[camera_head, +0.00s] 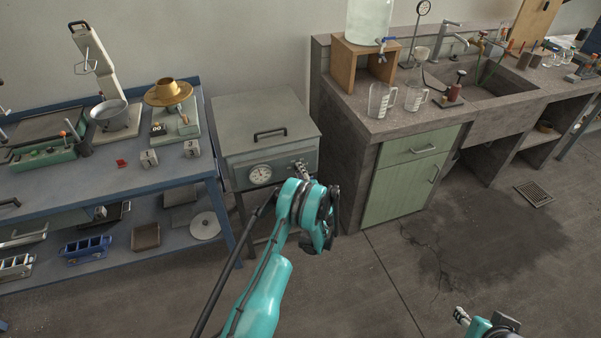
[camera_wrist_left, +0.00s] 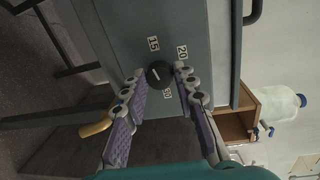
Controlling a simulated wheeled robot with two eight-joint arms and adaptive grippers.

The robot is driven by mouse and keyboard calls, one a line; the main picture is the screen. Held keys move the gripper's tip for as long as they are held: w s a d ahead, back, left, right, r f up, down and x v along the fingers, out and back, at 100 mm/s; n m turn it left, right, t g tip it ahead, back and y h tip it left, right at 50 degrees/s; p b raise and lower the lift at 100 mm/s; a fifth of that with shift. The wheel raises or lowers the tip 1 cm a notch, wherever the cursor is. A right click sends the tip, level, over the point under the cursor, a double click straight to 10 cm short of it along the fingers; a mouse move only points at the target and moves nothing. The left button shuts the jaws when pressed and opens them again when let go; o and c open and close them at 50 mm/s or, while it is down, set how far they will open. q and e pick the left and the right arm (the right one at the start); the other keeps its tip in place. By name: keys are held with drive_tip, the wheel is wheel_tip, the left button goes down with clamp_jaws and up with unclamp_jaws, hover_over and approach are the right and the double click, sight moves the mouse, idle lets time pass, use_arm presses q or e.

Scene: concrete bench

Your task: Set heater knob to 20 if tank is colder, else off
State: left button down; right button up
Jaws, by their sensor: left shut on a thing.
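The tank is a grey metal box (camera_head: 265,108) with a lid handle, on a stand between the blue bench and the sink counter. A round white dial (camera_head: 260,174) is on its front; its reading is too small to tell. The black heater knob (camera_wrist_left: 159,74) shows in the left wrist view, with labels 15 (camera_wrist_left: 153,43) and 20 (camera_wrist_left: 182,52) near it and another partly readable label below. A white mark crosses the knob; which label it points at is unclear. My left gripper (camera_wrist_left: 160,80) is shut on the knob. My right gripper (camera_head: 463,316) shows only partly at the bottom.
A blue bench (camera_head: 110,190) with scales and tools stands left of the tank. A green cabinet (camera_head: 405,185) under the stone counter stands close on its right. A yellowish handle (camera_wrist_left: 96,128) sits by a finger. The floor in front is clear.

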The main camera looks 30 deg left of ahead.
use_arm(q)
drive_tip(key=n, duration=0.4)
drive_tip(key=n+t, duration=0.1)
drive_tip(key=n, duration=0.3)
drive_tip(key=shift+a+f+h, duration=0.1)
drive_tip(key=shift+f+h, duration=0.05)
drive_tip(key=shift+h, duration=0.15)
drive_tip(key=shift+n, duration=0.4)
drive_tip(key=c, duration=1.2)
unclamp_jaws()
wheel_tip(320, 180, up, 10)
drive_tip(key=shift+s+r, duration=0.1)
